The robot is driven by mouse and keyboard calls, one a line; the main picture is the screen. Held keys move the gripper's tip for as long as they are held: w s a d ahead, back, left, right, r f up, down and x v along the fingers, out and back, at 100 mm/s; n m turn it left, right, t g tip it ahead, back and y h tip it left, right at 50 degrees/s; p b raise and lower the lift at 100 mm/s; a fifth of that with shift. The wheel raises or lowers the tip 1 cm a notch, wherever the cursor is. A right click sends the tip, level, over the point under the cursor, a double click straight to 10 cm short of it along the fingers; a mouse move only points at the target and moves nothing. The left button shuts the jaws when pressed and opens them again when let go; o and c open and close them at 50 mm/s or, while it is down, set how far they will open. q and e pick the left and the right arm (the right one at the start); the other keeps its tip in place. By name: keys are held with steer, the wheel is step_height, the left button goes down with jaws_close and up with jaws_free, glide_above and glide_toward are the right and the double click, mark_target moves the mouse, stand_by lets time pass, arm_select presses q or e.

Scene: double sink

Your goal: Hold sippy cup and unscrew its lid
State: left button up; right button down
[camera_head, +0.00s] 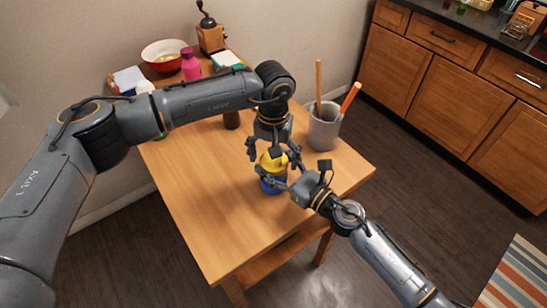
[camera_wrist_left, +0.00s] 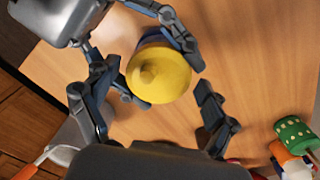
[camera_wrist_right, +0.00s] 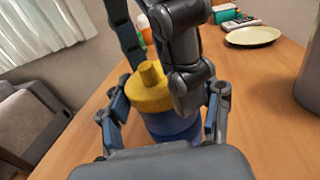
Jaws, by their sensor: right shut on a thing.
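The sippy cup, with a blue body (camera_head: 271,187) and a yellow lid (camera_head: 272,164), stands upright on the wooden table. My right gripper (camera_head: 283,181) is shut on the cup's body from the side; the right wrist view shows its fingers on both sides of the blue body (camera_wrist_right: 172,127). My left gripper (camera_head: 273,152) points down above the cup with its fingers spread. In the left wrist view the yellow lid (camera_wrist_left: 160,72) with its spout lies between these open fingers, off the left finger's side. The left fingers partly hide the lid in the right wrist view.
A grey crock (camera_head: 324,128) with wooden-handled utensils stands right of the cup. A dark bottle (camera_head: 231,119) stands behind my left arm. A red bowl (camera_head: 163,56), a pink bottle (camera_head: 190,65) and a grinder (camera_head: 208,34) are at the back. The table's front left is clear.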

arm_select(q)
steer(key=shift+r, duration=0.1)
step_height(320, 180, up, 4)
steer(key=shift+r, duration=0.2)
steer(key=shift+c, duration=0.3)
arm_select(e)
steer(key=shift+s, duration=0.1)
arm_select(q)
step_height(320, 180, up, 3)
steer(key=m, duration=0.3)
steer(key=shift+f, duration=0.15)
step_height(320, 180, down, 7)
steer(key=shift+f, duration=0.2)
steer(key=c, duration=1.2)
steer(key=shift+n, duration=1.5)
